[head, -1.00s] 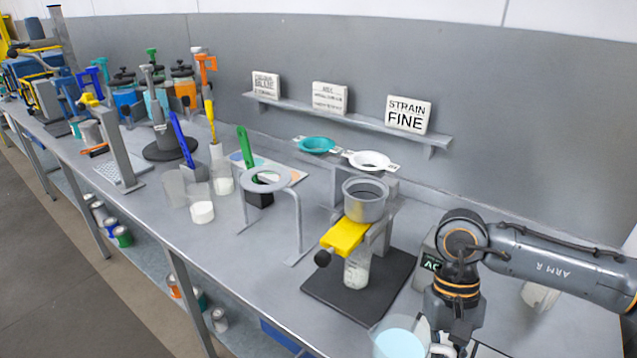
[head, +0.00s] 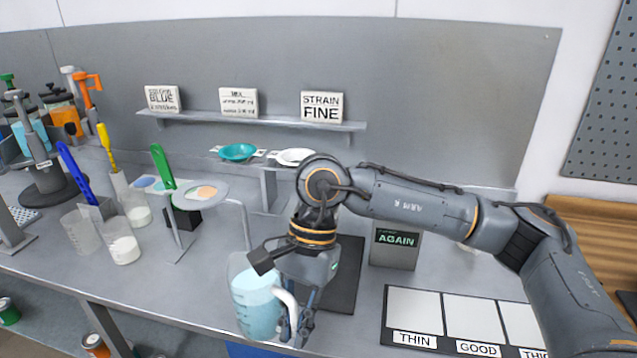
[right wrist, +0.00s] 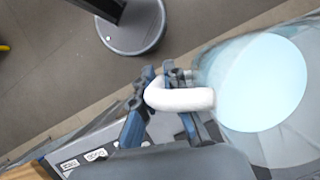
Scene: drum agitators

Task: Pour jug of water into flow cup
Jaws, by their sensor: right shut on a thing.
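My right gripper (head: 298,322) is shut on the white handle of the clear jug (head: 256,298), which holds pale blue water. The jug looks near upright, at the front of the bench, left of a black base mat (head: 346,285). In the right wrist view the fingers (right wrist: 165,82) close on the handle, and the jug with its water (right wrist: 262,85) is at the right. The flow cup is hidden behind my right arm in the head view; only its mat shows. My left gripper is not in view.
A ring stand (head: 200,196) is behind the jug. Clear beakers (head: 124,248) stand to the left. A shelf (head: 260,123) with labels runs along the back wall.

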